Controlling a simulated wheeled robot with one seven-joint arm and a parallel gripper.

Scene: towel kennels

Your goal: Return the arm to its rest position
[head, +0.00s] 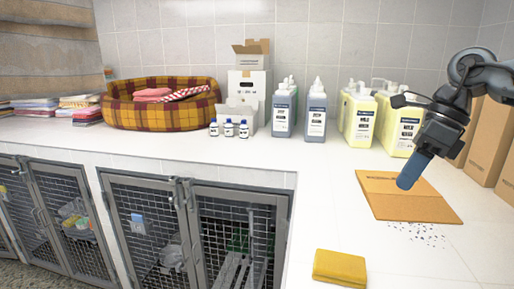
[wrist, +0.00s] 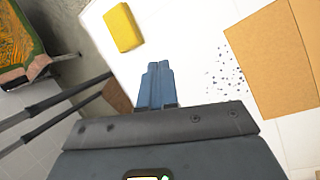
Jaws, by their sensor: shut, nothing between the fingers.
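My gripper (head: 409,178) is at the right of the head view, on the end of my arm. It hangs above the white counter, in front of a flat brown cardboard piece. In the wrist view its blue fingers (wrist: 158,68) are together with nothing between them. The fingertips point down over the counter and appear apart from any object.
A yellow sponge-like block (head: 339,267) lies at the counter's front edge. Dark specks (head: 415,231) lie by the cardboard (head: 400,205). Bottles (head: 359,115), a plaid pet bed (head: 130,112) and boxes (head: 488,140) stand behind. Wire kennels (head: 150,235) are below. Mid-counter is clear.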

